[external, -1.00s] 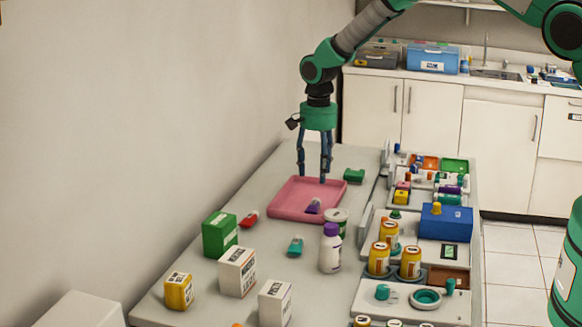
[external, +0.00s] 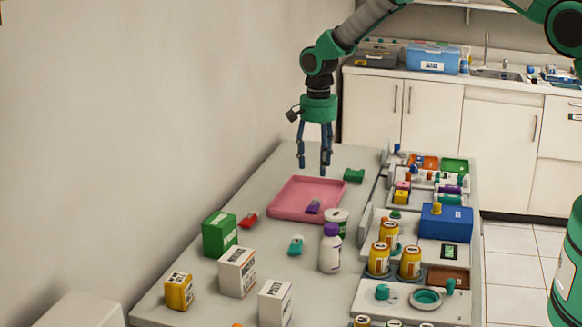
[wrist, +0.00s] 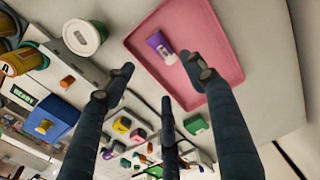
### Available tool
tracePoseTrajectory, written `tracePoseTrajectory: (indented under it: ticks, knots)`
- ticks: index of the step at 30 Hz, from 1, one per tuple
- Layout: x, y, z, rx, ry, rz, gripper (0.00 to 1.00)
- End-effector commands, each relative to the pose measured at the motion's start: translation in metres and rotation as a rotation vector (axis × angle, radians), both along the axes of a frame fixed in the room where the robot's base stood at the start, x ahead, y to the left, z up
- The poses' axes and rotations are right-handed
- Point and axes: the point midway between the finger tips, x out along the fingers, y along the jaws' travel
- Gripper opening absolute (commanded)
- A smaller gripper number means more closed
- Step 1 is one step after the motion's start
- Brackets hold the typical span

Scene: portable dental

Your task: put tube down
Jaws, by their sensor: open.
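A purple and white tube (external: 313,206) lies in the pink tray (external: 283,203) near its front right corner. In the wrist view the tube (wrist: 160,46) rests on the floor of the pink tray (wrist: 222,30), close to one side. My gripper (external: 314,168) is open and empty, pointing down above the back part of the tray. In the wrist view its dark fingers (wrist: 160,88) are spread apart, with nothing between them. The fingers are clear of the tube.
A white bottle with a purple cap (external: 330,250) and a white-lidded jar (external: 337,220) stand in front of the tray. A green box (external: 354,175) lies behind it. Cartons (external: 237,272) stand at the front left. Organisers with a blue box (external: 446,222) fill the right side.

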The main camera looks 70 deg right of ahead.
Motion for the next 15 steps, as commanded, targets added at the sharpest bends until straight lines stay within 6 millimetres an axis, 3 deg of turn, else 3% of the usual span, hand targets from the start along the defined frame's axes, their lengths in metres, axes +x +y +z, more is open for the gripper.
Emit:
tracePoseTrajectory:
  ticks: [8, 15]
  knots:
    - [-0.003, 0.024, 0.053, -0.013, -0.028, 0.081, 0.55]
    - [-0.019, 0.065, 0.132, -0.034, -0.067, 0.218, 0.55]
